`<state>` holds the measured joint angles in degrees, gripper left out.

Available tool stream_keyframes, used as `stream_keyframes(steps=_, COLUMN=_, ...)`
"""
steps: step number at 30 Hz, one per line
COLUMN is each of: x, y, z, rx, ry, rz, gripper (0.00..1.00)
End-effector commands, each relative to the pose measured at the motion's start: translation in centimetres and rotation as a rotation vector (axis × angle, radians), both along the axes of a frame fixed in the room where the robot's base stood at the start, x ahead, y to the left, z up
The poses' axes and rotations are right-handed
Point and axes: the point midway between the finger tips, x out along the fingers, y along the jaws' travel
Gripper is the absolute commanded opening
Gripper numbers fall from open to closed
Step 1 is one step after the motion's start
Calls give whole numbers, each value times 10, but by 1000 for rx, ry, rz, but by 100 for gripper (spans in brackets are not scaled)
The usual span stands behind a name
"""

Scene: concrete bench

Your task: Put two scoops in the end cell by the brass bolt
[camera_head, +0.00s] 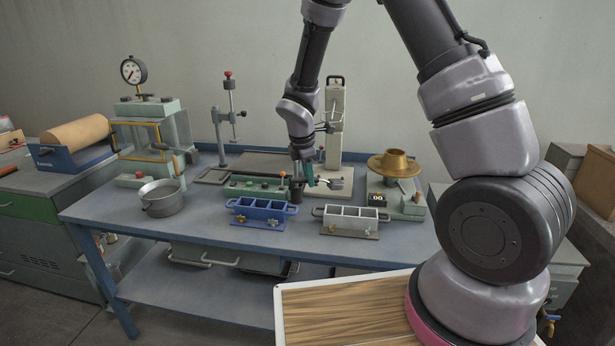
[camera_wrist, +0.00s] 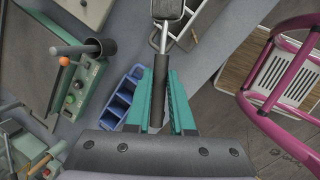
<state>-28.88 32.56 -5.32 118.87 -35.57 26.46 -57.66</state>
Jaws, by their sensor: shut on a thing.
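My gripper (camera_head: 308,180) is shut on the dark handle of a metal scoop (camera_wrist: 167,10); its green fingers (camera_wrist: 160,100) grip the handle in the wrist view. In the head view the scoop (camera_head: 338,183) points right, above the back of a grey mould (camera_head: 350,222) with several open cells. The grey mould (camera_wrist: 200,20) also shows partly behind the scoop in the wrist view. A blue mould (camera_head: 260,211) with several cells stands left of it, and also shows in the wrist view (camera_wrist: 118,103). Small brass-coloured fittings sit at both moulds' fronts. I cannot tell whether the scoop holds anything.
A metal pot (camera_head: 161,198) stands at the bench's left. A brass pan (camera_head: 393,163) sits on a scale at the right. A green control box (camera_head: 250,187) and a dark upright cylinder (camera_wrist: 100,47) are behind the blue mould. The front strip of bench is clear.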

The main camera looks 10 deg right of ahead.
Motion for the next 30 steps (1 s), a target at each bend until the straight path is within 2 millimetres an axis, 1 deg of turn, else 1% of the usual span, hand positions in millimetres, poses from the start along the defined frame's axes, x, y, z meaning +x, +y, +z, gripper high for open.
stream_keyframes(steps=2, x=1, y=-6, z=1, rx=40, ry=11, rz=-9, gripper=0)
stream_keyframes(steps=19, x=5, y=-20, z=6, rx=297, ry=76, rz=-10, gripper=0)
stream_keyframes(steps=30, x=9, y=-35, z=8, rx=450, ry=121, rz=-11, gripper=0)
